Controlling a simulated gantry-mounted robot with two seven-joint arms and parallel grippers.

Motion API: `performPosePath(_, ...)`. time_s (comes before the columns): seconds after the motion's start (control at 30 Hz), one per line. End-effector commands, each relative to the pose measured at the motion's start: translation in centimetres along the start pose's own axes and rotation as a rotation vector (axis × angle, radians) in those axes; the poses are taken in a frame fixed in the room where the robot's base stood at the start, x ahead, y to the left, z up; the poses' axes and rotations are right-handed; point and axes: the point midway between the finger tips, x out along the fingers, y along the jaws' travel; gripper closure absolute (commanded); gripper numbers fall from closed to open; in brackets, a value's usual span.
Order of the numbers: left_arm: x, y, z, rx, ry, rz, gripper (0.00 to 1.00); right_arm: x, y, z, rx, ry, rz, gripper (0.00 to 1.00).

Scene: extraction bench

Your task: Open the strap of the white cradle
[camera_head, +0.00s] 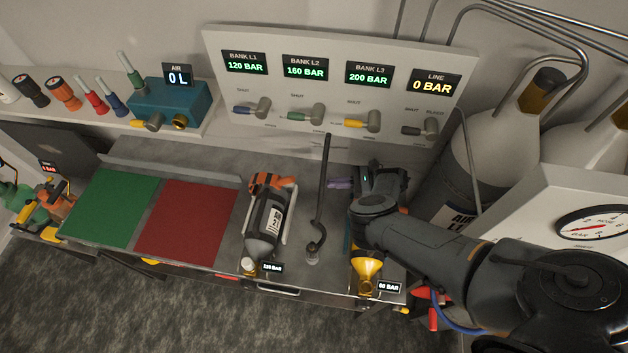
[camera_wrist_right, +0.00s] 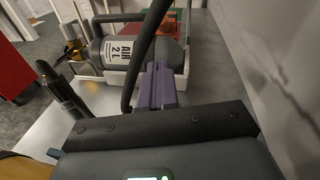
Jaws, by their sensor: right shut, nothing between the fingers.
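The white cradle (camera_head: 287,217) stands on the bench in the head view and holds a grey cylinder (camera_head: 262,217) labelled AIR. An orange strap (camera_head: 273,181) lies at the cylinder's far end; I cannot tell whether it is fastened. The wrist view shows the cylinder (camera_wrist_right: 121,52) in the cradle, partly hidden by a black hose. My right gripper (camera_head: 338,183) is right of the cradle, apart from it, with the hose between them. Its purple fingers (camera_wrist_right: 157,86) are shut and empty, pointing toward the cradle. My left gripper is not in view.
The black hose (camera_head: 321,195) rises from the bench. A yellow-necked cylinder (camera_head: 366,268) lies below my right wrist, partly hidden. Green (camera_head: 114,207) and red (camera_head: 186,222) mats lie left of the cradle. The valve panel (camera_head: 330,75) stands behind.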

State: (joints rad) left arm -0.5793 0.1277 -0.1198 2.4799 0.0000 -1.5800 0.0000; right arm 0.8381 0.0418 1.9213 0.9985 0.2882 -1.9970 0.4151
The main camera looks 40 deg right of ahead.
Motion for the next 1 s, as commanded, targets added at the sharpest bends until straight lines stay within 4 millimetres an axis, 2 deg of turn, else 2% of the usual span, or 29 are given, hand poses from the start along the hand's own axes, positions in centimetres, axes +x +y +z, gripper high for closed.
performPosePath(0.27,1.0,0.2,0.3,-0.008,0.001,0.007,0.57,1.7,-0.2,0.4,0.005,-0.058,-0.028,1.0)
performPosePath(0.7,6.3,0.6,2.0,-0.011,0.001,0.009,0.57,7.4,-0.3,0.3,0.005,-0.055,-0.027,1.0)
performPosePath(1.0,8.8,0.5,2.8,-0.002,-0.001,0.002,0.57,9.8,-0.4,0.7,0.006,-0.053,-0.027,1.0)
